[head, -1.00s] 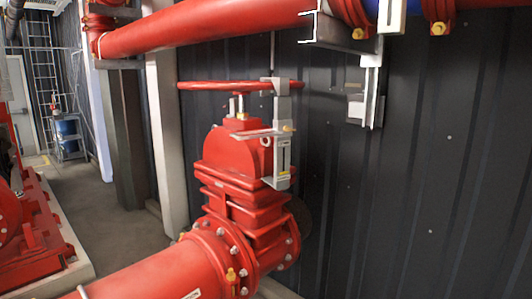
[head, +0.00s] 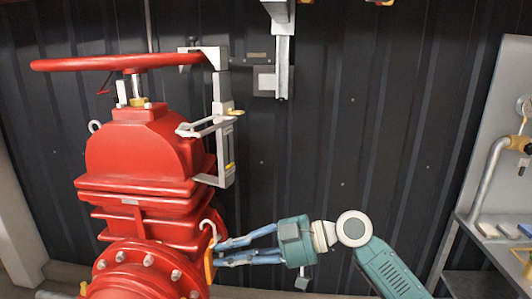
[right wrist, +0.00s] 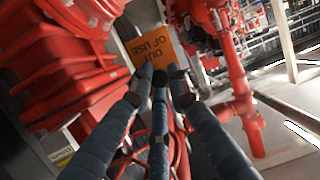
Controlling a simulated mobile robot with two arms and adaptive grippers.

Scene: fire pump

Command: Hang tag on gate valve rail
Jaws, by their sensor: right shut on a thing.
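The orange tag (head: 209,266) has a pale hook on top, and its face reads "OUT OF USE" in the right wrist view (right wrist: 160,47). My right gripper (head: 216,252) is shut on it, low at the right side of the red gate valve (head: 135,148). The blue-grey fingers also show in the right wrist view (right wrist: 160,82). The grey rail bracket (head: 222,95) hangs by the red handwheel (head: 120,62), with a short horizontal bar (head: 208,127). The tag's hook is below the bracket, apart from it. My left gripper is not in view.
A dark corrugated wall (head: 330,150) stands close behind the valve. A grey bracket (head: 281,65) hangs at the top middle. A grey bench (head: 495,215) with a panel and piping is at the right. Space right of the valve bracket is free.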

